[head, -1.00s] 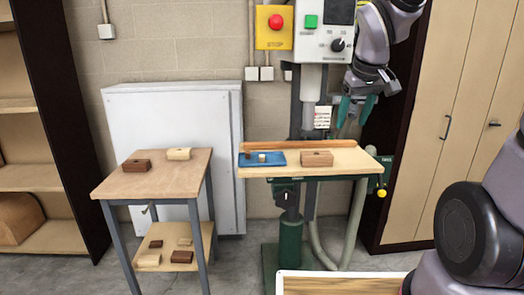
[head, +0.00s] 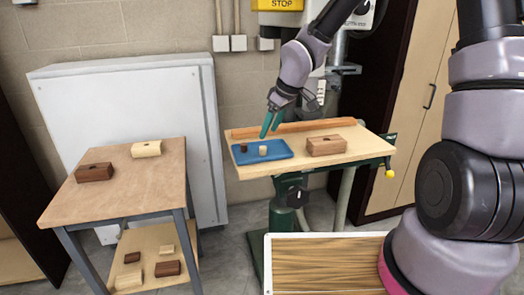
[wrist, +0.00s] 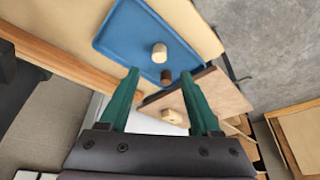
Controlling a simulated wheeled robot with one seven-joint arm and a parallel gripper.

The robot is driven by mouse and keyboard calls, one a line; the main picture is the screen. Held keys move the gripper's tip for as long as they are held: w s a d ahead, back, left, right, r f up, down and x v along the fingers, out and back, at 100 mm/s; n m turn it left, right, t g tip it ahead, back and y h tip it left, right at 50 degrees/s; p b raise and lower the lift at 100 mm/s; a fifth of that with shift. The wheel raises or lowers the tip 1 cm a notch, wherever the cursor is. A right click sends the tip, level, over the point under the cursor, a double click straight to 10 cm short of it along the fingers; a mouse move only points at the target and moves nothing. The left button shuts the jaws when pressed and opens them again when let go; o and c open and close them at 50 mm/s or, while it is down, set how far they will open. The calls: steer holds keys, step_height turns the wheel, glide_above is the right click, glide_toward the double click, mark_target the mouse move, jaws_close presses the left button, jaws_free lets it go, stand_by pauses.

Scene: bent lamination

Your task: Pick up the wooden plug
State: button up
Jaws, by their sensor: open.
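Two small plugs stand on a blue tray (head: 283,151) on the drill table: a pale wooden plug (head: 263,151) and a dark brown plug (head: 243,147). My gripper (head: 268,134) is open and empty, above the tray's back part, with its green fingers pointing down. In the wrist view the pale plug (wrist: 159,50) lies beyond the fingertips (wrist: 160,73), and the dark plug (wrist: 166,76) appears between them, lower down. Neither plug is seen touching a finger.
A brown block (head: 326,145) sits right of the tray, and a wooden fence (head: 310,126) runs along the back edge. The side table (head: 115,190) at left holds a dark block (head: 94,172) and a pale block (head: 146,149). A wood-grain surface (head: 325,262) is in front.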

mark_target(264, 147)
steer(key=shift+d+x, duration=0.15)
steer(key=shift+x, duration=1.65)
steer(key=shift+d+x, duration=0.1)
steer(key=shift+x, duration=1.75)
steer(key=shift+f, duration=0.1)
steer(key=shift+c, duration=0.3)
jaws_close()
